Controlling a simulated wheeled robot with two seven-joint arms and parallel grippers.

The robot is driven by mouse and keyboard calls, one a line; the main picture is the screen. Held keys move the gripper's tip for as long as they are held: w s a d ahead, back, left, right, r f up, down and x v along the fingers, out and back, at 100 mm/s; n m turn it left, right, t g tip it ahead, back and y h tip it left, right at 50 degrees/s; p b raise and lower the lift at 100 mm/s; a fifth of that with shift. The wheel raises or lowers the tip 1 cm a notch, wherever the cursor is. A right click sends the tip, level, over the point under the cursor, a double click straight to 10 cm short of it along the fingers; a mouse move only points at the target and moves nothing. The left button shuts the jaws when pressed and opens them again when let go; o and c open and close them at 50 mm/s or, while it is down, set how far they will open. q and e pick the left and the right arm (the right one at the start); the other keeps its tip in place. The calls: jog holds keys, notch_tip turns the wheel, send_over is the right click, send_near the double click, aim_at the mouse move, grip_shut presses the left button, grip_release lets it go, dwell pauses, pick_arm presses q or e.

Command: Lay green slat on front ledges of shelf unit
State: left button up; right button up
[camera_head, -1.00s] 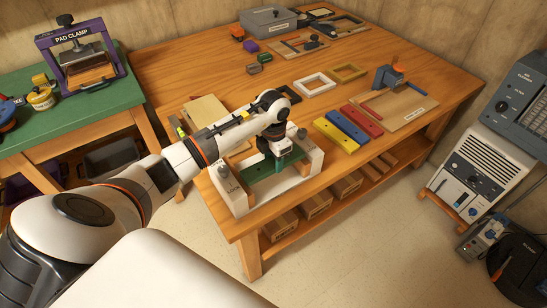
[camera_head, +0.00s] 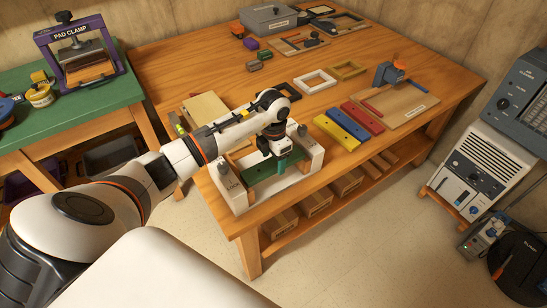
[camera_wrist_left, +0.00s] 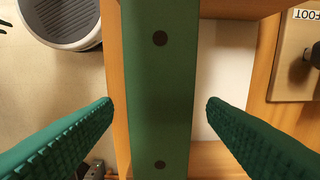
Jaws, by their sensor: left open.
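The green slat (camera_head: 264,176) lies level across the pale shelf unit (camera_head: 238,200), between its two end blocks. In the left wrist view the slat (camera_wrist_left: 160,95) runs from top to bottom through the middle, with two dark round marks on it. My left gripper (camera_head: 287,164) is over the slat, toward its right part. In the wrist view its green fingers (camera_wrist_left: 160,105) are open, one on each side of the slat, with gaps between. The arm hides part of the unit's back, and how the slat's ends rest cannot be fully told.
Yellow, blue and red bars (camera_head: 350,123) lie right of the unit. Empty frames (camera_head: 315,81) and a wooden board with a clamp (camera_head: 400,104) stand farther back. Boxes (camera_head: 315,201) sit on the bench's lower shelf. A green side table (camera_head: 85,120) is at left.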

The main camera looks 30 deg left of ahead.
aim_at(274, 163)
pick_arm(q)
jog(key=shift+r, duration=0.15)
notch_tip(274, 163, up, 13)
jog(key=shift+b, duration=0.35)
dwell(0.3)
